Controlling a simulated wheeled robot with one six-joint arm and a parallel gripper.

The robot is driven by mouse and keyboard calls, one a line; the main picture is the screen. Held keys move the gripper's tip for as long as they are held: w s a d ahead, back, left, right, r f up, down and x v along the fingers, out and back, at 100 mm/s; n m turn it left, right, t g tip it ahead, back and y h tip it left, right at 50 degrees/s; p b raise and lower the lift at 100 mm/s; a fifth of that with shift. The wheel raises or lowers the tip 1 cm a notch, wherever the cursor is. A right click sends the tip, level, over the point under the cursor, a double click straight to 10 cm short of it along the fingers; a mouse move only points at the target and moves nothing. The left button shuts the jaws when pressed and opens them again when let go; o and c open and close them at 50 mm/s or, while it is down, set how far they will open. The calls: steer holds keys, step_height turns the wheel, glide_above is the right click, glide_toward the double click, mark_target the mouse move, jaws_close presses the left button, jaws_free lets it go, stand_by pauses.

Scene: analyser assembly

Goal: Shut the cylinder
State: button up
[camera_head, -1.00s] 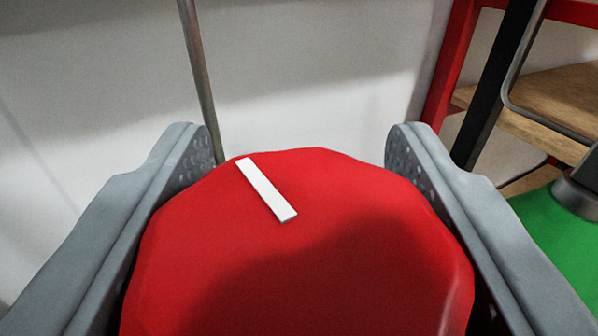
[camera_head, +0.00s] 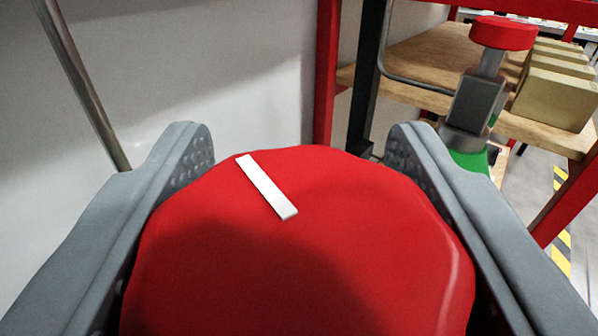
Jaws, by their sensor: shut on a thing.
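A large red knob (camera_head: 300,250) with a white bar mark (camera_head: 266,186) on top fills the lower middle of the view. My gripper (camera_head: 300,150) is shut on this red knob, one grey finger on its left side and one on its right. The white mark runs from upper left to lower right. Behind at the right stands a green cylinder (camera_head: 468,160), mostly hidden by my right finger, with a grey valve body (camera_head: 474,103) and a smaller red knob (camera_head: 503,33) on top. What lies under the held knob is hidden.
A white wall (camera_head: 220,70) and a thin metal rod (camera_head: 85,85) are at the left. A red frame post (camera_head: 326,75) and a wooden shelf (camera_head: 430,58) with several tan boxes (camera_head: 556,98) stand behind at the right. Floor with yellow-black tape (camera_head: 561,240) shows at far right.

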mark_target(351, 180)
steer(key=shift+d+m+g+h, duration=0.15)
steer(key=shift+m+g+h, duration=0.1)
steer(key=shift+m+h, duration=1.3)
steer(key=shift+d+m+g+h, duration=0.2)
steer(key=shift+m+h, duration=0.65)
steer(key=shift+h, duration=1.3)
steer(key=shift+s+d+m+g+h, duration=0.1)
steer(key=shift+m+g+h, duration=0.85)
steer(key=shift+h, duration=0.4)
steer(key=shift+s+d+m+g+h, duration=0.1)
steer(key=shift+m+g+h, duration=0.6)
steer(key=shift+m+h, duration=0.5)
steer(key=shift+r+h, duration=0.1)
steer(key=shift+h, duration=0.15)
steer(key=o, duration=1)
steer(key=shift+c, duration=0.2)
step_height(351, 180, up, 10)
steer(key=shift+f, duration=0.1)
